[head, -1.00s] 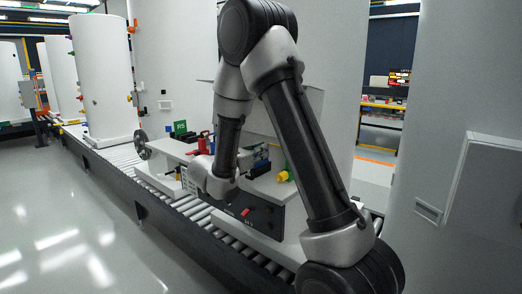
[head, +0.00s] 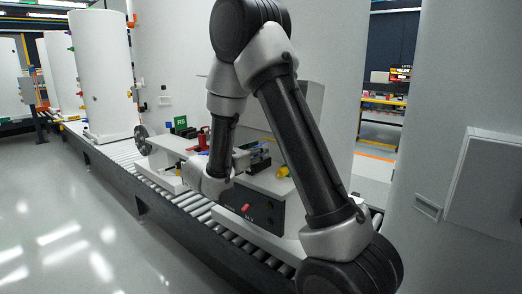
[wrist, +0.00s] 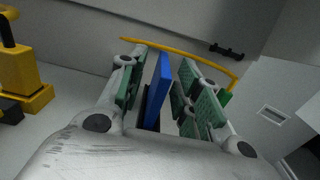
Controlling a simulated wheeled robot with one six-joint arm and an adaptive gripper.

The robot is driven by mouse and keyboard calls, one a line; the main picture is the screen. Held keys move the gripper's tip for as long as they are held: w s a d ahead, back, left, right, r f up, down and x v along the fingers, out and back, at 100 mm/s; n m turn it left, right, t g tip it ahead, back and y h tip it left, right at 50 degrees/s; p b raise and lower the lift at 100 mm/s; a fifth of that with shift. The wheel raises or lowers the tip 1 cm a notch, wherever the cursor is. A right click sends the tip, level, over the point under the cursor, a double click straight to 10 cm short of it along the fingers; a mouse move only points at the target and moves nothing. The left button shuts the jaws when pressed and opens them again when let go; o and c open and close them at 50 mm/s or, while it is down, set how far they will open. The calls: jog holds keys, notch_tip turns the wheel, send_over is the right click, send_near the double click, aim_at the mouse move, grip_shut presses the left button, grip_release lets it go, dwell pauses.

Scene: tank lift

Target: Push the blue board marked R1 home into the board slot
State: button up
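A blue board (wrist: 159,82) stands on edge between the fingers of my gripper (wrist: 165,92) in the wrist view. Gaps show between the board and the green finger pads on both sides, so the gripper looks open around it. A dark strip lies along the board's left side. No R1 mark is readable, and the board slot cannot be made out. In the head view my gripper (head: 243,160) is partly hidden by my arm, low over the white bench unit, beside small dark parts (head: 261,158).
A green R5 sign (head: 181,122) and a red part (head: 202,139) stand at the bench's left. A yellow part (head: 283,172) is at its right; a yellow fixture (wrist: 25,85) shows in the wrist view. A roller conveyor (head: 196,207) runs underneath. Tall white tanks (head: 104,75) stand behind.

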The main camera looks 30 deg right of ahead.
jog(key=v, duration=1)
jog(key=shift+a, duration=0.1)
jog(key=s+d+r+m+g+y, duration=0.2)
jog(key=s+d+m+g+y, duration=0.15)
jog(key=s+d+m, duration=0.35)
jog(key=s+d+r+m+g+y, duration=0.25)
jog(key=s+d+m+g, duration=0.2)
jog(key=s, duration=0.45)
jog(key=s+a+m+t+y, duration=0.6)
jog(key=s+a+m+y, duration=0.1)
jog(key=s+m+y, duration=0.3)
jog(key=shift+s+a+y, duration=0.25)
jog(key=shift+s+y, duration=0.2)
jog(key=shift+y, duration=0.05)
jog(key=shift+r+m, duration=0.1)
jog(key=shift+m, duration=0.15)
